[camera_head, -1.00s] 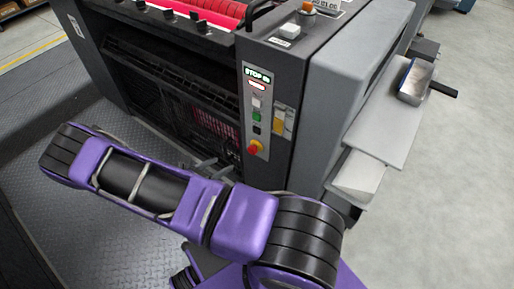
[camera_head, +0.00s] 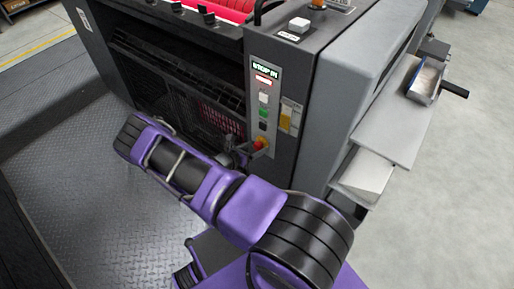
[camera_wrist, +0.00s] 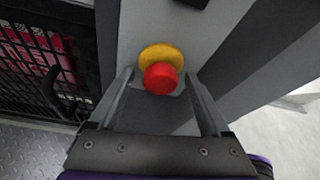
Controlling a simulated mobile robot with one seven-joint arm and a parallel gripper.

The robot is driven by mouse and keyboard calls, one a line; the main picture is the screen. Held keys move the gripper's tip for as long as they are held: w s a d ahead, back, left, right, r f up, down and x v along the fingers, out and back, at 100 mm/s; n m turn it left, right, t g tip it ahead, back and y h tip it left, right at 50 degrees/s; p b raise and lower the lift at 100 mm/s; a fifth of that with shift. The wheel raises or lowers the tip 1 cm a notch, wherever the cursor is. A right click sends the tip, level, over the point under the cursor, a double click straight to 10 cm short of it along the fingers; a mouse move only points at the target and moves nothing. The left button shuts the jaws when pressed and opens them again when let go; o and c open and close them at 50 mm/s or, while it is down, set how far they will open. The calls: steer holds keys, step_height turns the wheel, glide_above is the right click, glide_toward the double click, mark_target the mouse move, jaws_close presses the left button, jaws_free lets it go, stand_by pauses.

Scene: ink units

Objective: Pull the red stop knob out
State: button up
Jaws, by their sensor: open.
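The red stop knob (camera_wrist: 160,78) is a round red button on a yellow collar (camera_wrist: 160,54), mounted on the light grey control panel. In the head view the knob (camera_head: 260,143) is at the lower end of the panel, partly covered by my gripper. My gripper (camera_wrist: 160,80) is open in the wrist view. Its fingers stand left and right of the knob, with a gap on each side. The panel display (camera_head: 265,69) in the head view reads "STOP IN".
White (camera_head: 263,98) and green (camera_head: 263,113) buttons sit above the knob on the panel. A dark grille (camera_wrist: 40,60) lies left of the panel. A grey cabinet (camera_head: 345,100) with a side tray (camera_head: 385,135) stands to the right. Textured floor (camera_head: 80,200) is free on the left.

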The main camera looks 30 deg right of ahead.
steer(key=shift+d+f, duration=0.15)
steer(key=shift+d, duration=0.2)
jaws_close()
stand_by(0.4)
